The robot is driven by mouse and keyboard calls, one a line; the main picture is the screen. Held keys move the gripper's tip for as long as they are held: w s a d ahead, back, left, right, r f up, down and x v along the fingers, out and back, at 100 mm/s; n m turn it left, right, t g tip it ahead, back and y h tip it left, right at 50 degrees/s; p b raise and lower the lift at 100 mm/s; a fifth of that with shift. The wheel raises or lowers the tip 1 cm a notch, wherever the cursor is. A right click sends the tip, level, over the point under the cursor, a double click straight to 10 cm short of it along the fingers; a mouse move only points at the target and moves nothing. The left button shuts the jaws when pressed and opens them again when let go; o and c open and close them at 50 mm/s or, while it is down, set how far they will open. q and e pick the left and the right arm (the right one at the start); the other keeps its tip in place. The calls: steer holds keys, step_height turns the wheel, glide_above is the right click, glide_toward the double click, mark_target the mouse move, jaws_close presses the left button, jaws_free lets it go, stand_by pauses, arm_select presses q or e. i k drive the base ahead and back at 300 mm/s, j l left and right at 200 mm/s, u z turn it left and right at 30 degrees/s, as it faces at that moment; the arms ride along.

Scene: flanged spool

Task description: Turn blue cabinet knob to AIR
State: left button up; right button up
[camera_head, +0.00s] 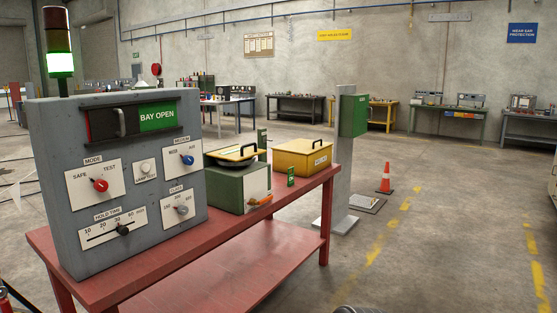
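The grey cabinet (55,170) stands upright on the left end of a red table (240,262). Its blue knob (187,160) sits on a small white plate at the upper right of the front, under a label that seems to read MEDIUM. Small marks are printed above the knob, and the right one seems to read AIR. The knob's pointer is too small to tell which mark it faces. Neither of my grippers is in view, and nothing covers the knob.
The cabinet also bears a red knob (100,185), a grey knob (182,210), a black slider knob (123,229) and a BAY OPEN panel (157,115). A green box (238,190) and a yellow box (303,157) stand to the right. Floor in front is clear.

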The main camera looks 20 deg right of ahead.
mark_target(188, 160)
steer(key=z, duration=0.25)
steer(key=i+l+u, duration=0.1)
steer(key=u, duration=0.35)
steer(key=i+l+u, duration=0.2)
steer(key=l, duration=0.15)
steer(key=i+l+u, duration=0.2)
steer(key=l+u, duration=0.2)
steer(key=l, duration=0.25)
steer(key=i+l+u, duration=0.2)
steer(key=l, duration=0.2)
steer(key=i+l, duration=0.15)
steer(key=l, duration=0.55)
steer(key=i+l, duration=0.1)
steer(key=l, duration=0.55)
steer(key=i+l+u, duration=0.1)
steer(key=l, duration=0.6)
steer(key=i+l, duration=0.15)
steer(key=l, duration=0.5)
steer(key=i+l+u, duration=0.1)
steer(key=l, duration=0.6)
